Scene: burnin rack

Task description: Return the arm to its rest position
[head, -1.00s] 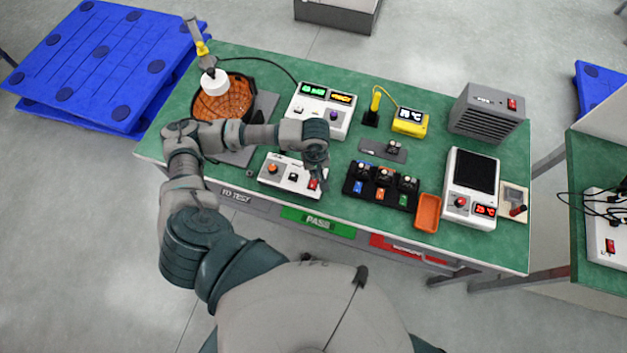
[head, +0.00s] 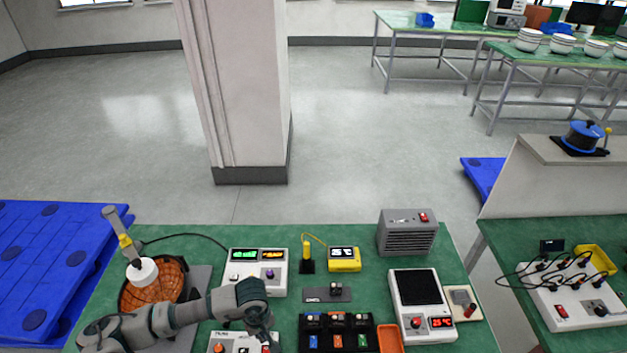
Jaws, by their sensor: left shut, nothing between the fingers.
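My left arm (head: 185,318) reaches in from the lower left across the green bench (head: 185,234). My left gripper (head: 264,338) is shut and empty, pointing down over the right part of the white control box (head: 228,342) at the bench's front. That box has an orange knob and a red switch; the gripper partly covers it, and I cannot tell whether they touch. My right gripper is out of view.
A white twin-display unit (head: 257,268), black module rack (head: 338,322), orange tray (head: 390,338), white device with dark panel (head: 418,290) and grey heater (head: 407,232) occupy the bench. Blue pallets (head: 60,250) lie left.

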